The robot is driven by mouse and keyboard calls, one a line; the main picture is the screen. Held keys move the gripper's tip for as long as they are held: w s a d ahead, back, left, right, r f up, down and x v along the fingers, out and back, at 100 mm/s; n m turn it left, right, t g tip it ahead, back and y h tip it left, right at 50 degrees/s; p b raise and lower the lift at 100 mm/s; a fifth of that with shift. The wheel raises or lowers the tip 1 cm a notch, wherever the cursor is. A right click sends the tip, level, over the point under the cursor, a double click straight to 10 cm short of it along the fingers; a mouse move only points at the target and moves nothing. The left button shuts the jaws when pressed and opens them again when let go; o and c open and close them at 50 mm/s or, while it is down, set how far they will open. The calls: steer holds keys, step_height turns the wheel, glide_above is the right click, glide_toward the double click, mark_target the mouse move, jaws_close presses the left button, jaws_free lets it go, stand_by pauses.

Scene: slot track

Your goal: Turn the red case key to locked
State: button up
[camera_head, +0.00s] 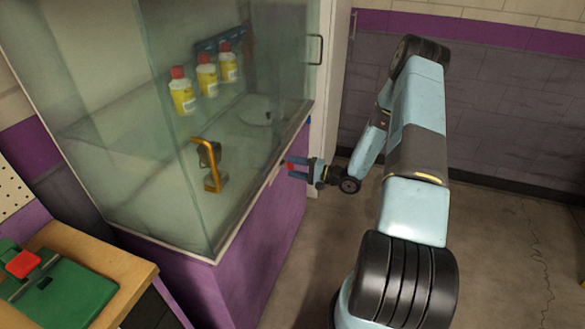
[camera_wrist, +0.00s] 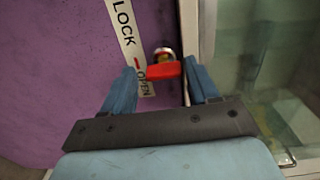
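The red key (camera_wrist: 163,71) sits on a round metal lock in the purple case front, beside a white label strip (camera_wrist: 126,32) reading LOCK and OPEN. Its bar lies roughly crosswise in the wrist view, near the OPEN end and a small red mark. My gripper (camera_wrist: 160,76) is open, with one blue fingertip on each side of the key. The right fingertip is very close to the key's end; I cannot tell if it touches. In the head view my gripper (camera_head: 293,169) is at the case front, and the key (camera_head: 287,166) shows small and partly hidden.
The glass case (camera_head: 130,130) holds several yellow bottles (camera_head: 207,78) with red caps and a yellow-framed object (camera_head: 210,165). A wooden bench (camera_head: 105,265) with a green box (camera_head: 60,292) stands at lower left. The floor on the right is clear.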

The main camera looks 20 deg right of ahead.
steer(key=shift+o, duration=0.6)
steer(key=shift+r, duration=0.1)
steer(key=v, duration=1.3)
steer(key=shift+s+d, duration=0.2)
steer(key=shift+d, duration=0.1)
